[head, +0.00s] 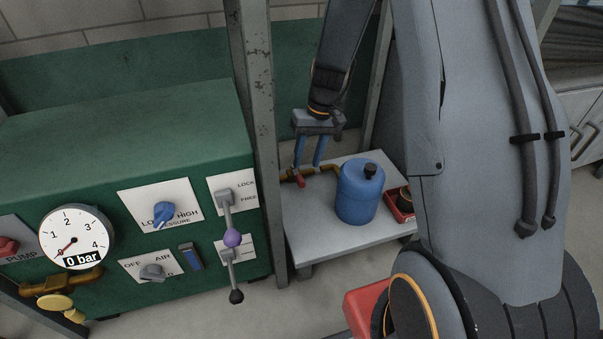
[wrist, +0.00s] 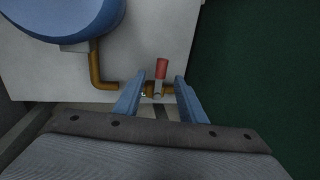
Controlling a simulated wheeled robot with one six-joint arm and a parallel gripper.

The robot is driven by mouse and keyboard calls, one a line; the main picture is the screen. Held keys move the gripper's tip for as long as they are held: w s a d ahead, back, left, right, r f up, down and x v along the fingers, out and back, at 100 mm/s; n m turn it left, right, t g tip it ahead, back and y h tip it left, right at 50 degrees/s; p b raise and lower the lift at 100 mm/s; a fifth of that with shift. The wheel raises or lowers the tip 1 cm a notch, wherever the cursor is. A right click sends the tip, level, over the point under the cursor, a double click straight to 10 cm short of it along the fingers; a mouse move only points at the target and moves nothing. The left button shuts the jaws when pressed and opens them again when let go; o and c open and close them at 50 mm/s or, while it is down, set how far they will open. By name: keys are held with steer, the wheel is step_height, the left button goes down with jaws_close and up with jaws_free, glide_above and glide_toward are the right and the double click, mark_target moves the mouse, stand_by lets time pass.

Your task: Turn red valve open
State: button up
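The red valve handle (wrist: 161,68) sits on a brass pipe (wrist: 104,84) in the wrist view. It points away from the gripper, across the pipe's run. In the head view the red handle (head: 300,181) is small, on the pipe left of the blue tank (head: 360,193). My gripper (head: 309,165) is just above the valve, pointing down. Its two blue fingers (wrist: 158,82) are apart, one on each side of the valve in the wrist view. A gap shows between each finger and the handle; whether a finger touches the pipe, I cannot tell.
The tank and pipe stand on a pale shelf (head: 332,239), with a red tray (head: 399,210) at right. A grey upright post (head: 262,130) stands close left of my gripper. Left of it is a green panel (head: 150,120) with a gauge (head: 76,238), knobs and levers.

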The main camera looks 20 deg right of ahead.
mark_target(301, 179)
steer(key=f+b, duration=0.1)
steer(key=f, duration=0.1)
steer(key=a+f+b, duration=0.1)
steer(key=f, duration=0.1)
steer(key=f+b, duration=0.1)
steer(key=f, duration=0.1)
steer(key=shift+a+f+b, duration=0.3)
steer(key=shift+a+f, duration=0.05)
jaws_close()
